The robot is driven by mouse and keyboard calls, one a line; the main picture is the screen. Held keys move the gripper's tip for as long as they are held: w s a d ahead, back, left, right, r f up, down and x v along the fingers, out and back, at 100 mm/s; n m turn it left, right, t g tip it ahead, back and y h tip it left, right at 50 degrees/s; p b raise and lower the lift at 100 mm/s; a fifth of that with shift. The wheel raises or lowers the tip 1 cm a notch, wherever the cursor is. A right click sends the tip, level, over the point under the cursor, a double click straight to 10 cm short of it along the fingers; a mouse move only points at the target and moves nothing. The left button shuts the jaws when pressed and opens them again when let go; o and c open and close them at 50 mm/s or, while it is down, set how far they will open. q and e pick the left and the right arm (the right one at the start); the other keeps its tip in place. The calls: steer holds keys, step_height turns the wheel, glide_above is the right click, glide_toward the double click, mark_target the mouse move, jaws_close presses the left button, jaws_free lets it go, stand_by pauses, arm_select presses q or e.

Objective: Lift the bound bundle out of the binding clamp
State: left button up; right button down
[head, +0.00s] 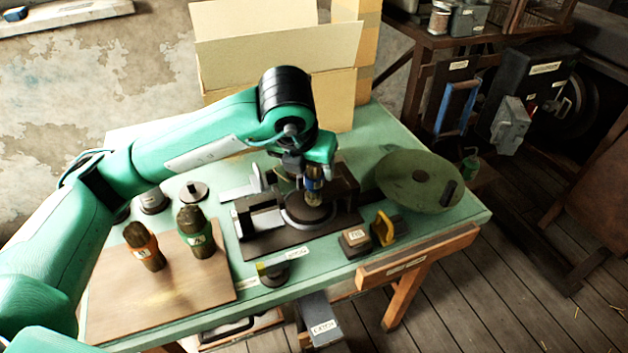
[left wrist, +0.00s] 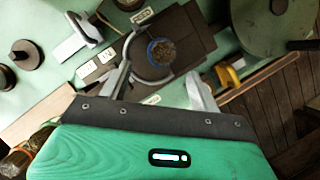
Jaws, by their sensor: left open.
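The bound bundle (head: 313,196), brown with a blue band, stands upright in the binding clamp (head: 295,238), a dark base with a round seat. In the left wrist view the bundle (left wrist: 161,51) shows end-on, inside the curved grey jaws of the clamp (left wrist: 190,32). My left gripper (head: 312,170) is over the clamp, at the bundle's top in the head view. In the left wrist view its two fingers (left wrist: 160,80) are spread apart, one to each side below the bundle, with a gap to it. My right gripper is not in view.
An olive handwheel disc (head: 418,180) lies right of the clamp. A small labelled block (head: 355,243) and yellow-handled tool (head: 384,230) sit in front. Cardboard boxes (head: 280,50) stand behind.

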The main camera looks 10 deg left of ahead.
mark_target(312, 172)
arm_select(q)
steer(key=x, duration=0.2)
steer(key=p+x, duration=0.1)
steer(key=x, duration=0.1)
steer(key=shift+w+f, duration=0.2)
steer(key=shift+w, duration=0.15)
steer(key=shift+w+f, duration=0.1)
steer(key=shift+f, duration=0.2)
steer(key=shift+d, duration=0.1)
steer(key=c, duration=1.1)
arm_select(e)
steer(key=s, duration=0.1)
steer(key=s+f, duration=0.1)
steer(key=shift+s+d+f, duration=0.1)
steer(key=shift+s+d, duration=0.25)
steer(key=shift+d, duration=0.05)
arm_select(q)
steer(key=shift+r, duration=0.1)
steer(key=shift+c, duration=0.2)
